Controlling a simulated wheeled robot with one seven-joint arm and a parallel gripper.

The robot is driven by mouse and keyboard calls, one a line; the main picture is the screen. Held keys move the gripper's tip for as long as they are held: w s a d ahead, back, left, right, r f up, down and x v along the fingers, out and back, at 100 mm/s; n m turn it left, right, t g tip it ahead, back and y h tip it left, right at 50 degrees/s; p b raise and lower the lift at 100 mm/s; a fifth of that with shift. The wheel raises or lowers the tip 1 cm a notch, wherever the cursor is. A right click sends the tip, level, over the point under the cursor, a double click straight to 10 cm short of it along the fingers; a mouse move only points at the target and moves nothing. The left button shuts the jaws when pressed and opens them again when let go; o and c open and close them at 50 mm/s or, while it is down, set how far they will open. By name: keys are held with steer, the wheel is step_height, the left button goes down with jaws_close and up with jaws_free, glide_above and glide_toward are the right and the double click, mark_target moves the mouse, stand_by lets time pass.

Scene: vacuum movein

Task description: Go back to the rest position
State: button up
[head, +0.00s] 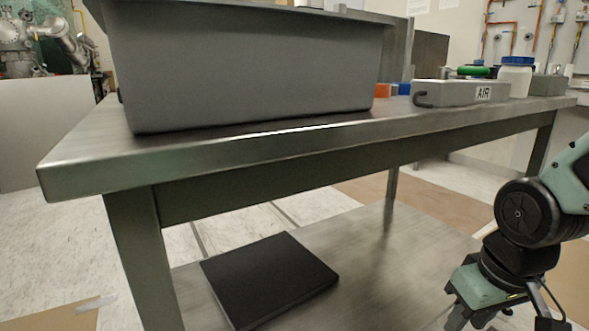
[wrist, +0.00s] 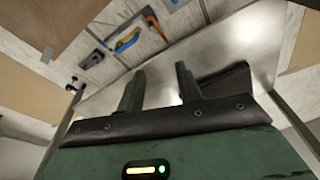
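My arm is at the right edge of the head view, with my gripper (head: 482,318) pointing down beside the metal table (head: 230,158). The bottom of the gripper is cut off there. In the wrist view my gripper (wrist: 160,70) shows two dark fingers standing apart with nothing held between them. The table's lower shelf (head: 375,245) is to the left of the gripper in the head view. A flat black plate (head: 270,278) lies on that shelf.
A large grey bin (head: 245,65) stands on the tabletop. Behind it are a grey box marked AIR (head: 462,93), a white jar with a blue lid (head: 516,77) and small orange and blue items. The wrist view shows tools with blue and orange parts (wrist: 128,40).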

steer(key=s+a+r+n+g+p, duration=0.2)
steer(key=s+a+r+n+p, duration=0.4)
steer(key=s+a, duration=0.6)
step_height(320, 180, up, 38)
steer(key=w+p, duration=0.1)
steer(key=p, duration=3.5)
steer(key=shift+d+r+m, duration=0.15)
steer(key=shift+r+m, duration=0.05)
steer(key=shift+m, duration=0.1)
